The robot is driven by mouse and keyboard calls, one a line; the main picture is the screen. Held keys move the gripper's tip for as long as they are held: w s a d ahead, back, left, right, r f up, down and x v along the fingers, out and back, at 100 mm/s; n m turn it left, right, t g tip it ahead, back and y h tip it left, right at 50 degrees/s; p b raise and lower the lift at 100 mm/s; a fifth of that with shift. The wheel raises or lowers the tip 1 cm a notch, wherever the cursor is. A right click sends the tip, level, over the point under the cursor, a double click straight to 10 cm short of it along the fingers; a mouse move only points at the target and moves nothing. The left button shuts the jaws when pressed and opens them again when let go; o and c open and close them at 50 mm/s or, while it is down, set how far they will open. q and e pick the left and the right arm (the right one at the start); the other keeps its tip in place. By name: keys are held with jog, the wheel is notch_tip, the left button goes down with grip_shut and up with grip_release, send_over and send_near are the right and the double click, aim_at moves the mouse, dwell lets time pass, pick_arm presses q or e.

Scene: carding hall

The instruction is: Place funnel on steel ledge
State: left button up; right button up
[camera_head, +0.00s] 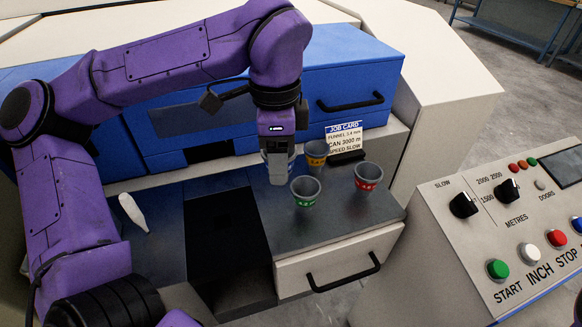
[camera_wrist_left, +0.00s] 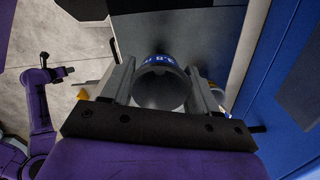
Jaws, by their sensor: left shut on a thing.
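My left gripper (camera_head: 277,180) points down over the grey steel ledge (camera_head: 345,215) and is shut on a grey funnel with a blue band (camera_wrist_left: 160,88). In the head view that funnel is mostly hidden behind the fingers; I cannot tell whether it touches the steel. A green-banded funnel (camera_head: 305,191) stands just right of the gripper. A yellow-banded funnel (camera_head: 315,153) stands behind it, and a red-banded funnel (camera_head: 368,176) farther right. My right arm shows at the left of the left wrist view, its gripper (camera_wrist_left: 55,73) too small to read.
A job card (camera_head: 345,138) stands at the back of the ledge, against a blue drawer (camera_head: 350,88). A dark opening (camera_head: 228,240) lies left of the funnels. A white tapered object (camera_head: 133,212) lies farther left. A control panel (camera_head: 520,225) fills the right side.

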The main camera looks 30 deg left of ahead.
pick_arm(q)
jog(key=w+a+f, duration=0.1)
jog(key=f, duration=0.1)
jog(key=w+a+f, duration=0.2)
jog(key=w+a+f+p, duration=0.1)
jog(key=w+f, duration=0.1)
jog(key=shift+a+f, duration=0.15)
jog(key=shift+f, duration=0.15)
notch_tip(320, 180, down, 3)
jog(key=shift+r, duration=0.1)
jog(key=shift+f, duration=0.25)
jog(key=shift+f+b, duration=0.2)
jog(key=shift+b, duration=0.1)
jog(key=o, duration=1.1)
jog(key=shift+o, duration=0.2)
notch_tip(320, 180, up, 13)
jog(key=shift+f+p, duration=0.2)
jog(key=shift+p, duration=0.1)
